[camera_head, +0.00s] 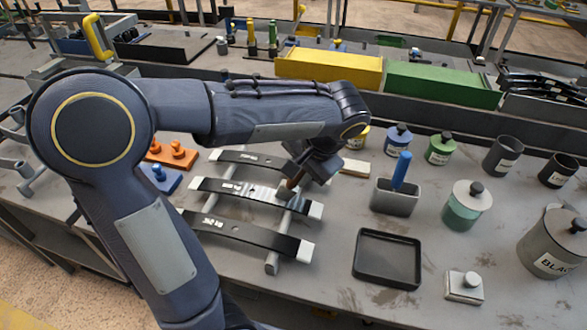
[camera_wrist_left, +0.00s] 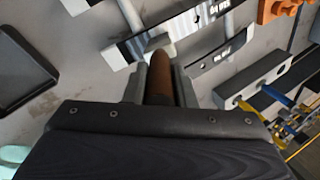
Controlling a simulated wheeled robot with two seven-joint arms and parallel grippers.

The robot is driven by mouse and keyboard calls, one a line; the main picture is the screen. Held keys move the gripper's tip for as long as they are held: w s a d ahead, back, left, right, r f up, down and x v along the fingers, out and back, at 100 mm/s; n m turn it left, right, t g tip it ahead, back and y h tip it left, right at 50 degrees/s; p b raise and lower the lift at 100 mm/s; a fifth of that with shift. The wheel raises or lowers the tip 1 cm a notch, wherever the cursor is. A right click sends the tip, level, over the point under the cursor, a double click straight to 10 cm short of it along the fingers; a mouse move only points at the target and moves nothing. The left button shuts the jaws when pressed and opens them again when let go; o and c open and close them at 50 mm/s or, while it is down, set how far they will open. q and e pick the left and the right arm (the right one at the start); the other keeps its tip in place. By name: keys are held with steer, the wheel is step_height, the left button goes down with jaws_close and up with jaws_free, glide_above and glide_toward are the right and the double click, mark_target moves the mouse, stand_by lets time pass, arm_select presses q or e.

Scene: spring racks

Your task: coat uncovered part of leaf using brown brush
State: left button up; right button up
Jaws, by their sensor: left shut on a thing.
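Three dark curved leaves with pale end blocks lie across a rack (camera_head: 272,262): a back leaf (camera_head: 237,157), a middle leaf (camera_head: 225,188) and a front leaf (camera_head: 225,231). The middle leaf has a lighter, shiny stretch right of its white marking; this pale stretch also shows in the left wrist view (camera_wrist_left: 148,42). My left gripper (camera_head: 302,180) is shut on the brown brush (camera_wrist_left: 159,68), whose handle shows between the fingers. The brush head is at the middle leaf's right part; I cannot tell whether it touches. My right gripper is not in view.
A black tray (camera_head: 388,284), a grey holder (camera_head: 393,203) with a blue-handled brush (camera_head: 401,170), a teal jar (camera_head: 466,210) and a pot marked black (camera_head: 553,245) stand right. Yellow (camera_head: 330,68) and green (camera_head: 440,85) bins stand behind. The table between rack and tray is clear.

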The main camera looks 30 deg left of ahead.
arm_select(q)
steer(key=shift+s+a+r, duration=0.1)
steer(key=shift+s+a, duration=0.1)
steer(key=shift+a, duration=0.4)
steer(key=shift+s+a+r, duration=0.1)
steer(key=shift+s+a, duration=0.1)
steer(key=shift+a, duration=0.35)
steer(key=shift+w+d+f, duration=0.1)
steer(key=shift+w+d, duration=0.1)
steer(key=shift+d, duration=0.4)
steer(key=shift+w+d+f, duration=0.1)
steer(key=shift+w+d, duration=0.1)
steer(key=shift+d, duration=0.4)
steer(key=shift+r, duration=0.15)
steer(key=shift+d+r+p, duration=0.15)
steer(key=shift+r+p, duration=2.45)
steer(key=shift+r, duration=0.35)
step_height(320, 180, up, 3)
steer(key=p, duration=0.2)
steer(key=shift+p, duration=0.4)
